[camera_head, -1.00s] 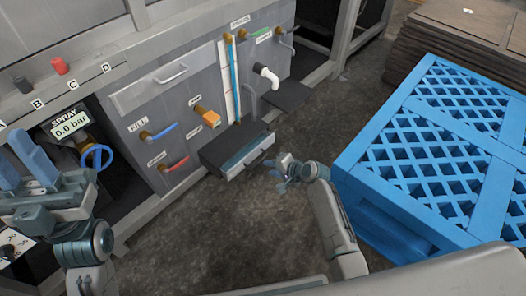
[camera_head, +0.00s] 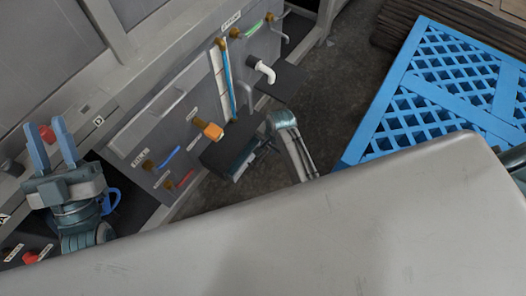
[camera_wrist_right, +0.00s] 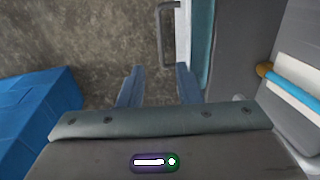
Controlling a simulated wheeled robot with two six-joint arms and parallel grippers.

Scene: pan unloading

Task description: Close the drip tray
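The drip tray (camera_head: 222,150) is a dark drawer with a teal and pale front, sticking out low from the grey cabinet. Its front (camera_wrist_right: 203,45) and bar handle (camera_wrist_right: 165,35) show in the right wrist view. My right gripper (camera_wrist_right: 159,84) is open and empty, its two blue fingers pointing toward the handle with a visible gap before it. In the head view the right gripper (camera_head: 268,143) is just in front of the tray and partly covers its front. My left gripper (camera_head: 50,143) is open and empty at the far left, away from the tray.
The grey cabinet (camera_head: 150,125) carries coloured valves, a white tap (camera_head: 264,71) and a blue tube (camera_head: 228,80). A blue lattice crate (camera_head: 400,120) stands on the right. Dark floor lies between crate and cabinet. A large grey surface hides the lower head view.

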